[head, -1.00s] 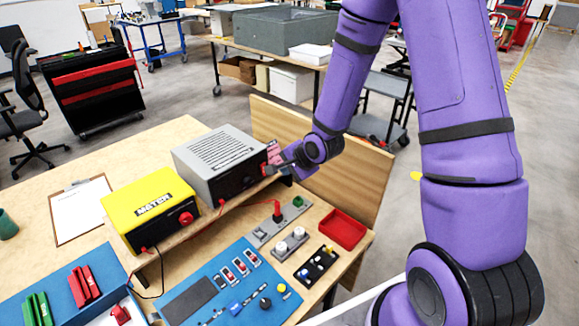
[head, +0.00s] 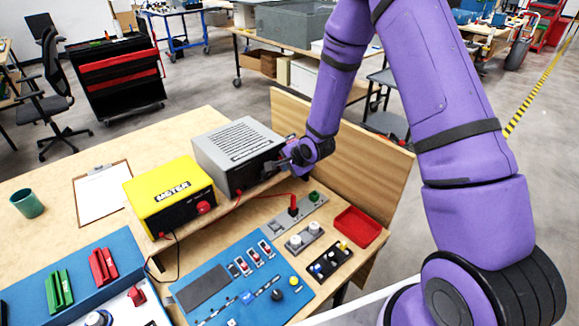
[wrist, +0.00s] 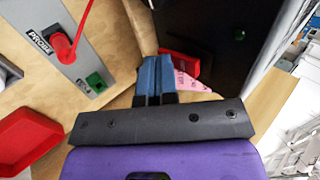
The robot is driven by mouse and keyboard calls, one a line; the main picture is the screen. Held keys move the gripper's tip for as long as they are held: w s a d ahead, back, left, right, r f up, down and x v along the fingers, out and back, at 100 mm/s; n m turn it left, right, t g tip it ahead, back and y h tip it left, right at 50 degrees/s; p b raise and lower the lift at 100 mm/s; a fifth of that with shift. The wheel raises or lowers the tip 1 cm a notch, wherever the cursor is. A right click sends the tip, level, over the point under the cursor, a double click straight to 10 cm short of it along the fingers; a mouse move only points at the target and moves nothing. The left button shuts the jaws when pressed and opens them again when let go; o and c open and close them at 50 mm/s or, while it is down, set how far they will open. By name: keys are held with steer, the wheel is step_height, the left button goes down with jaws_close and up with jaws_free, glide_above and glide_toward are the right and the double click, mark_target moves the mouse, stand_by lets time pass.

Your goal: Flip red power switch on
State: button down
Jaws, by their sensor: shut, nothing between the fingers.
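A red part (wrist: 180,66), which looks like the power switch, shows in the wrist view on the dark front of the grey box, just right of my fingertips. A pink tag with print (wrist: 190,83) hangs beside it. My gripper (wrist: 155,68) has its blue fingertips together with nothing between them. I cannot tell whether they touch the red part. In the head view my gripper (head: 274,164) is at the right end of the front of the grey vented box (head: 238,148), and it hides the switch there.
A yellow meter (head: 168,194) stands left of the grey box. A grey probe strip (head: 290,222) with a red plug, a red tray (head: 357,227) and a blue panel (head: 235,290) lie in front. A wooden board (head: 370,165) stands close on the right.

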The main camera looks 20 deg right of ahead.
steer(key=shift+f, duration=0.1)
steer(key=shift+w+a+t, duration=0.1)
steer(key=shift+w+t, duration=0.05)
steer(key=shift+t, duration=0.25)
steer(key=shift+r, duration=0.8)
